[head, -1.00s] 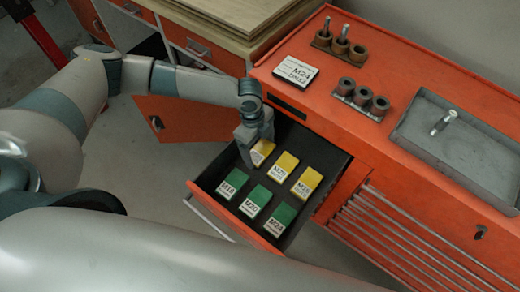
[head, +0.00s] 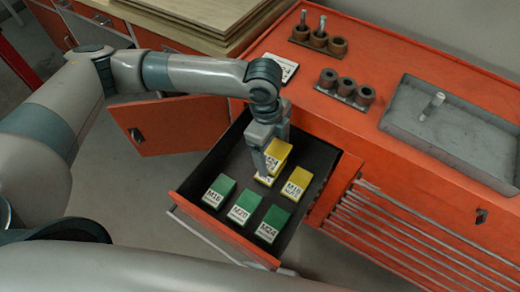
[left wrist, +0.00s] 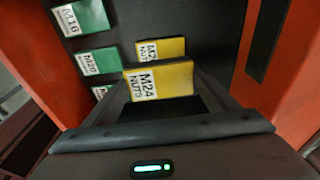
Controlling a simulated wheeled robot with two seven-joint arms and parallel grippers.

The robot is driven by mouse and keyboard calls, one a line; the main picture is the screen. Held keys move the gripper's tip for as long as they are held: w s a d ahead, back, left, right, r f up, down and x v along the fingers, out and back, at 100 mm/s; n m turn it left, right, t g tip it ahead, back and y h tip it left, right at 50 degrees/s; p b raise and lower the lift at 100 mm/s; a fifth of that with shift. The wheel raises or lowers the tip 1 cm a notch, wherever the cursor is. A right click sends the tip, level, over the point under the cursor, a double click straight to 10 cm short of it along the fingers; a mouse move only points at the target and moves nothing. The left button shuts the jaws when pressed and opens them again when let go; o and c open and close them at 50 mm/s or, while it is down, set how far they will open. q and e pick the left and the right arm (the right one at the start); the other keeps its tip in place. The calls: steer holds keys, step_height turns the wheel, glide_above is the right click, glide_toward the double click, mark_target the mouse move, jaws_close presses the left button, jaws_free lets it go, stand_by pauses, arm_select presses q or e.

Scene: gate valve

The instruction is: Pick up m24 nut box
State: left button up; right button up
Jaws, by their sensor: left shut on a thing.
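The yellow M24 nut box (head: 277,154) is held in my left gripper (head: 268,150), above the open drawer (head: 324,160). In the left wrist view the box (left wrist: 172,79) shows its "M24 NUTS" label, with the shut fingers at its sides. Its raised position partly covers another yellow nut box (head: 264,180), which also shows behind it in the left wrist view (left wrist: 172,47). My right gripper is not in view.
Green boxes marked M16 (head: 218,192), M20 (head: 244,207) and M24 (head: 272,224) lie along the drawer's front. The orange cabinet top (head: 385,60) carries a grey tray (head: 455,125), ring holders (head: 345,88) and a white label card (head: 284,67), partly hidden by my arm.

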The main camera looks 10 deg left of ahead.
arm_select(q)
steer(key=shift+s+d+r, duration=0.3)
steer(key=shift+d+r, duration=0.25)
steer(key=shift+d, duration=0.2)
